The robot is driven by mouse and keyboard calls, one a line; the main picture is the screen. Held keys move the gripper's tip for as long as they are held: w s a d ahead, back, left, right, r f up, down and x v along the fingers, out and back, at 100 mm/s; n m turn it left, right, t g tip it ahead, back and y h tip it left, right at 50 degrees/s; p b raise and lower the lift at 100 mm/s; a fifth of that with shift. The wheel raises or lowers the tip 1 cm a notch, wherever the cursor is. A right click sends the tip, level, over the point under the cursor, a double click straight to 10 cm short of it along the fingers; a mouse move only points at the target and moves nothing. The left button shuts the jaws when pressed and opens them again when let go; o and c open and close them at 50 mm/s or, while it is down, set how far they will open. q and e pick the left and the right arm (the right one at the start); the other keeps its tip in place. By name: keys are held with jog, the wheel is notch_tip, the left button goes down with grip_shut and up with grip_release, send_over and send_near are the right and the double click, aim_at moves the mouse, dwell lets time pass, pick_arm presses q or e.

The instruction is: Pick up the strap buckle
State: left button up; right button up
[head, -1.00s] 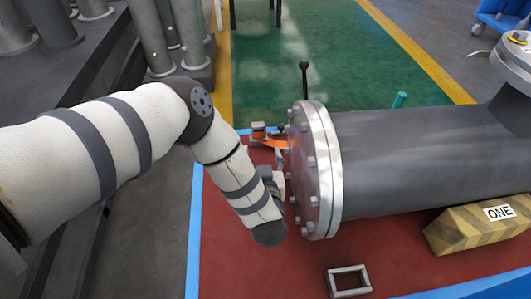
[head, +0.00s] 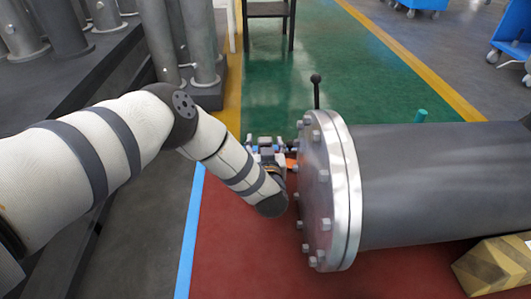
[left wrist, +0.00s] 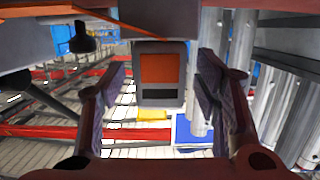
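The strap buckle (left wrist: 161,76) is a grey block with an orange face and a dark slot in the left wrist view. An orange strap (head: 291,163) shows beside the flange in the head view, where the buckle cannot be told apart from the gripper. My left gripper (head: 266,148) is at the left side of the flange. In the left wrist view its two fingers (left wrist: 160,88) are spread, one on each side of the buckle, with visible gaps. Whether the buckle lies fully between the fingertips in depth is unclear. My right gripper is not in view.
The bolted flange (head: 335,190) of the big grey shell (head: 435,180) stands close right of the gripper. A black lever (head: 316,92) rises above it. A yellow striped block (head: 492,266) sits under the shell. Grey pillars (head: 200,45) stand at the left.

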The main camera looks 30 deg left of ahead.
pick_arm(q)
grip_shut()
jog(key=shift+r, duration=0.1)
